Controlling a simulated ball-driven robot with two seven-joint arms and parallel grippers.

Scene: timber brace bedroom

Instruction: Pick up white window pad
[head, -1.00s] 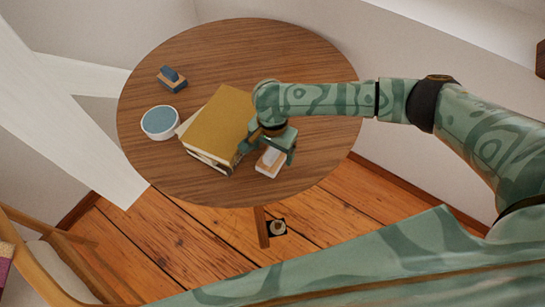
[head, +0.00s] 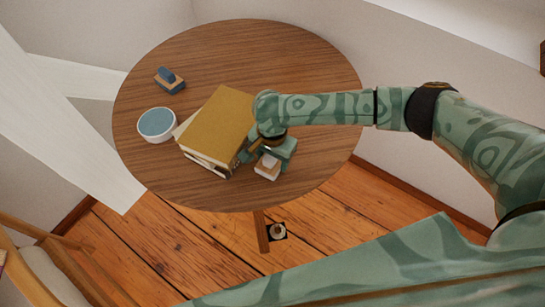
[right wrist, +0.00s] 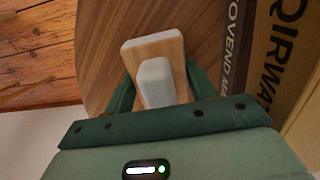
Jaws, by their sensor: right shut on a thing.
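The white window pad (head: 266,171), a small wooden block with a white grip, is at the front edge of the round table, just right of the books. It also shows in the right wrist view (right wrist: 156,78), its white grip between the two green fingers. My right gripper (head: 269,155) is over it and shut on it, covering part of it in the head view. I cannot tell whether the pad is still touching the tabletop. My left gripper is not in view.
Thick books with a mustard cover (head: 218,122) lie close to the left of my right gripper. A white bowl with a blue inside (head: 156,124) and a blue-handled block (head: 170,80) are farther left on the round wooden table (head: 290,60). The back of the table is clear.

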